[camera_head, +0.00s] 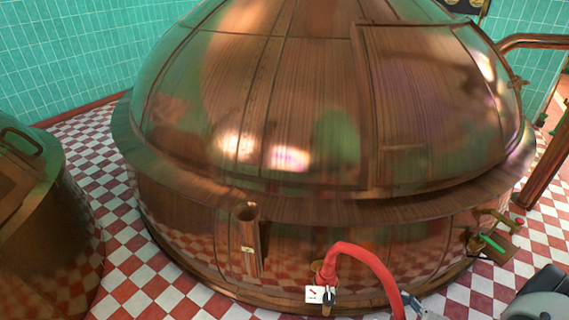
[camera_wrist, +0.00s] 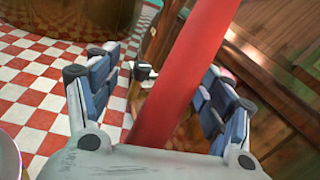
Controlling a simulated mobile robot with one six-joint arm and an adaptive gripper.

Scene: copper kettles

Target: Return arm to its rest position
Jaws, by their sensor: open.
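My gripper (camera_wrist: 165,65) is open in the wrist view, with its blue-grey padded fingers spread wide to the left and right. A thick red hose (camera_wrist: 178,80) runs up the picture between the fingers. Gaps show on both sides of it, and neither finger appears to touch it. In the head view the red hose (camera_head: 362,255) curves from a fitting low on the front of the large copper kettle (camera_head: 300,120) down to the bottom edge. A small part of my gripper (camera_head: 415,306) shows beside it there; most of it is out of frame.
A lever valve with a black handle (camera_head: 329,296) and white label sits below the hose fitting. An open copper pipe (camera_head: 250,235) stands left of it. A tap with a green handle (camera_head: 492,242) juts out at right. A second kettle (camera_head: 40,220) stands left; checkered floor (camera_head: 120,262) lies between.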

